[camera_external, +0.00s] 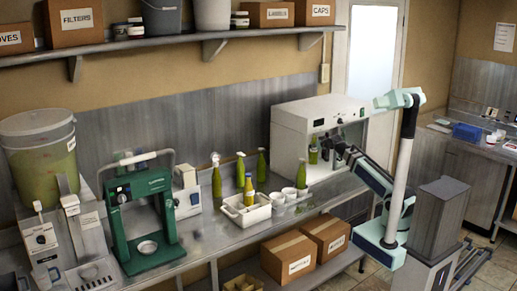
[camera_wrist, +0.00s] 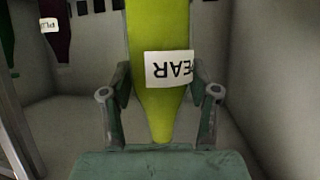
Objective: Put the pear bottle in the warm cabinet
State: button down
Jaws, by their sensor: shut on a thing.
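The pear bottle (camera_wrist: 162,30) is yellow-green with a white label reading "EAR" upside down, its first letter hidden. My gripper (camera_wrist: 160,95) is shut on it, with one finger on each side. In the wrist view, pale grey walls surround the bottle and gripper. The warm cabinet (camera_external: 290,135) is a white box on the bench in the external view, open towards my arm. My gripper (camera_external: 340,150) is at this opening, partly hidden by my arm. A green bottle (camera_external: 313,150) shows in the opening; I cannot tell whether it is the held one.
A dark red bottle (camera_wrist: 55,25) with a label stands at the upper left of the wrist view, beside a dark green one (camera_wrist: 5,40). On the bench are several green bottles (camera_external: 217,182), a white tray (camera_external: 246,213), white cups (camera_external: 289,194) and a green machine (camera_external: 145,215).

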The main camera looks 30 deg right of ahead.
aim_at(316, 151)
jog(key=w+p, duration=0.2)
jog(key=w, duration=0.6)
notch_tip(316, 151, down, 7)
jog(key=p, duration=0.1)
jog(key=shift+s+p, duration=0.4)
jog(key=shift+f, duration=0.1)
jog(key=shift+c, duration=1.4)
grip_release()
jog(key=b+v, duration=0.2)
jog(key=v, duration=1)
